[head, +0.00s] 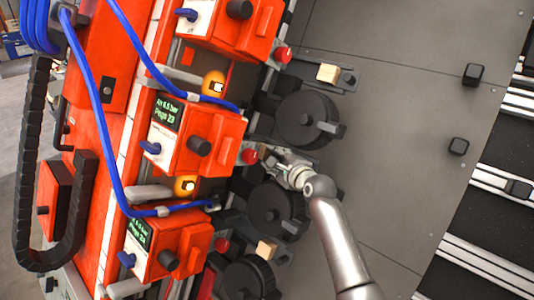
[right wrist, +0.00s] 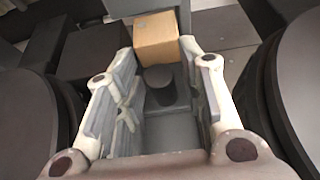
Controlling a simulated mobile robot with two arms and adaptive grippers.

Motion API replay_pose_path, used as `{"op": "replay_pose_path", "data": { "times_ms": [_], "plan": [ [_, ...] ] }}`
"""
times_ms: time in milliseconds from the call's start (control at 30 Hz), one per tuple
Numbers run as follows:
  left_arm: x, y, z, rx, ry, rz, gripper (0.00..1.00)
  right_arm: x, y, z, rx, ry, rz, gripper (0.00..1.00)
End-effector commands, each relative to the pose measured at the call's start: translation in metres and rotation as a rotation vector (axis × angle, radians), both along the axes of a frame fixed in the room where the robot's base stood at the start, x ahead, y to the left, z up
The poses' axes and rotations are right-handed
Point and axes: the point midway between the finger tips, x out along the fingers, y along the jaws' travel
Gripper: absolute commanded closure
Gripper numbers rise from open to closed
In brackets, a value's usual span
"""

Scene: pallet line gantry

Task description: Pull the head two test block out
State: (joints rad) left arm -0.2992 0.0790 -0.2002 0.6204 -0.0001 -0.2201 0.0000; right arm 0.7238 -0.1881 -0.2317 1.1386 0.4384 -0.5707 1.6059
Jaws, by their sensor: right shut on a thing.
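My right gripper (head: 277,158) reaches in from the lower right, in front of the middle orange head (head: 190,135) and between two black discs. A dark round knob (right wrist: 160,88) lies between the fingers, nearer the palm than the block. In the head view the gripper hides this block. My left gripper is not in view.
Other wooden blocks sit by the upper disc (head: 328,73) and lower down (head: 267,250). Black discs (head: 306,120) crowd the gripper on both sides. Red knobs (head: 250,157) and blue hoses (head: 105,120) are at the heads. The grey panel (head: 405,110) at right is mostly clear.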

Motion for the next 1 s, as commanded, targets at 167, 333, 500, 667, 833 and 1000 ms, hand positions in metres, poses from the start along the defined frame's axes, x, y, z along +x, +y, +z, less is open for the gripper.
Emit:
{"op": "replay_pose_path", "data": {
  "times_ms": [167, 333, 500, 667, 833, 1000],
  "plan": [
    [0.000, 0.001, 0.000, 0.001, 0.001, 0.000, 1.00, 0.002, -0.006, -0.001, -0.005, -0.002, -0.010, 0.86],
    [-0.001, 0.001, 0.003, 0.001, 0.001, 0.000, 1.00, 0.001, -0.009, 0.001, -0.005, -0.005, -0.012, 0.93],
    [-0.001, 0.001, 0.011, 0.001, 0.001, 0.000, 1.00, -0.003, -0.017, 0.000, -0.005, -0.003, -0.013, 0.93],
    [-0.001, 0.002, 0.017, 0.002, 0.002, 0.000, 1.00, -0.008, -0.024, 0.000, -0.006, -0.001, -0.015, 0.93],
    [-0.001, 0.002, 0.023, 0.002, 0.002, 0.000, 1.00, -0.014, -0.031, 0.000, -0.007, -0.002, -0.015, 0.93],
    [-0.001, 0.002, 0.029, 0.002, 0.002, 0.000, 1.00, -0.018, -0.038, -0.001, -0.007, -0.002, -0.015, 0.93]
  ]
}}
